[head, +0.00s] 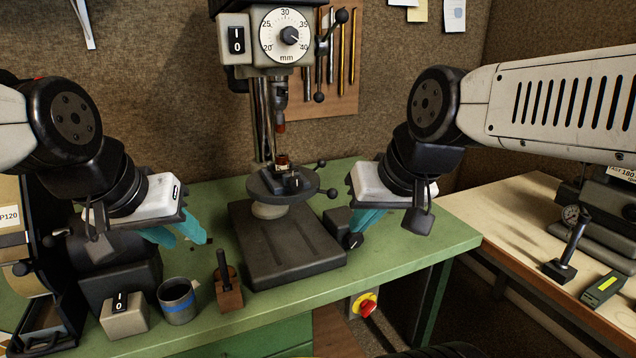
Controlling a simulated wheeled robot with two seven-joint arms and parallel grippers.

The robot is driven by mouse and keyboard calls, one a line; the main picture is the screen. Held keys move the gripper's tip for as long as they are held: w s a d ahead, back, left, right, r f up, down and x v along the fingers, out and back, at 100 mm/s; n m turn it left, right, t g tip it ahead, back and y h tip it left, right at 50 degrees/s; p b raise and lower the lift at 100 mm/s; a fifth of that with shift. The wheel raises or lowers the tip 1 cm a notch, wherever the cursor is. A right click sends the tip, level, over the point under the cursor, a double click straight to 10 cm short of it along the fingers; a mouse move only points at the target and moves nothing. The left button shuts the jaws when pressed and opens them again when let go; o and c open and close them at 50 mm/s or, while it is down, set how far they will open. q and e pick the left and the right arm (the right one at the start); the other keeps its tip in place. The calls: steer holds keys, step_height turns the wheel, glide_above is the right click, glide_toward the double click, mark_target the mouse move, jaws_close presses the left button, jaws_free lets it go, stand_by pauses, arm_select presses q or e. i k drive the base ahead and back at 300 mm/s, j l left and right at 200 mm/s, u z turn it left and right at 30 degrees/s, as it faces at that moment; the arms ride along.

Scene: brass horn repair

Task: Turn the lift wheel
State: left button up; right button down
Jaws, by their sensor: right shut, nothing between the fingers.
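A drill press stands on the green bench, with a round dark work table (262,184) on its column. Two ball-ended handles (332,193) stick out at the table's right side. Low on the right, a black knob or small wheel (354,241) sits by a dark block (337,220); I cannot tell for sure which part is the lift wheel. My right gripper (358,230), with teal fingers, is shut and empty, just above and beside this knob; contact cannot be told. My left gripper (190,243) is open and empty over the bench, left of the press base (290,260).
A mug (178,302), a switch box (124,316) and a wooden block with a dark tool (228,294) stand at the bench front. A red stop button (368,308) is below the bench edge. A gauge (570,216) stands on the right-hand table.

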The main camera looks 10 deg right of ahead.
mark_target(354, 240)
steer(key=k+l, duration=0.35)
steer(key=k+l+z, duration=0.1)
steer(key=k+l, duration=0.3)
steer(key=l, duration=0.2)
